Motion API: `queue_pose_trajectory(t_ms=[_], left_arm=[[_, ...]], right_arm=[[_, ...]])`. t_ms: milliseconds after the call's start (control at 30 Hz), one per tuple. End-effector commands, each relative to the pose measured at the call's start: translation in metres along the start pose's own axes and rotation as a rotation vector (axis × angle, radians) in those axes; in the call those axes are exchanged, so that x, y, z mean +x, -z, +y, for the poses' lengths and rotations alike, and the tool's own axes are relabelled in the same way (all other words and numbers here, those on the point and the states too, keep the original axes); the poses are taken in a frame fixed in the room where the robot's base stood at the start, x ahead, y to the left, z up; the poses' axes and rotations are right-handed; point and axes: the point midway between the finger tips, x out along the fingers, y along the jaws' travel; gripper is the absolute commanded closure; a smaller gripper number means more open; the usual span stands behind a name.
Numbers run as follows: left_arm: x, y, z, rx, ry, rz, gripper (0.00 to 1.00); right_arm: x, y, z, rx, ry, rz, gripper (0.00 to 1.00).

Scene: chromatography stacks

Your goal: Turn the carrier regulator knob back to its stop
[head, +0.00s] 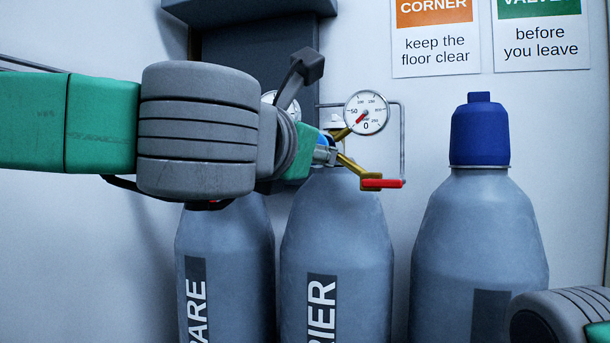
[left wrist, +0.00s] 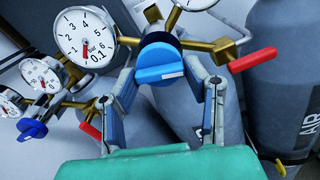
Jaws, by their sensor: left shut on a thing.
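The carrier regulator knob (left wrist: 158,58) is blue with a white mark on its face. It sits on a brass regulator above the carrier cylinder (head: 337,240). My left gripper (left wrist: 162,74) has one finger on each side of the knob and is shut on it. In the head view my left gripper (head: 324,153) reaches the regulator from the left and mostly hides the knob. A gauge (left wrist: 86,38) beside the knob has its red needle pointing down, close to 0. Another gauge (head: 367,113) shows in the head view. My right gripper is not in view.
A red-handled valve lever (head: 382,183) sticks out right of the regulator. The spare cylinder (head: 225,270) stands left, and a blue-capped cylinder (head: 479,240) right. A second blue knob (left wrist: 32,128) and more gauges lie left in the wrist view. Signs (head: 434,45) hang behind.

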Motion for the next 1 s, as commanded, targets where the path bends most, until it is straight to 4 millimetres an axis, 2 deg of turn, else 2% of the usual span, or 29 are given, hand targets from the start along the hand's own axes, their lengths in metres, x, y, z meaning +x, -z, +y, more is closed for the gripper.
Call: queue_pose_trajectory(t_ms=[33,400,1000], left_arm=[[0.0,0.01,-0.005,-0.034,0.007,0.011,0.87],[0.001,0.008,-0.004,-0.235,0.006,0.013,0.87],[0.001,0.006,-0.003,-0.289,0.004,0.014,0.87]], right_arm=[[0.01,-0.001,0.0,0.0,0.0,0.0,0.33],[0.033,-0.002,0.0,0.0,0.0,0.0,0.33],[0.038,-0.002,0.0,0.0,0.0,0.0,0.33]])
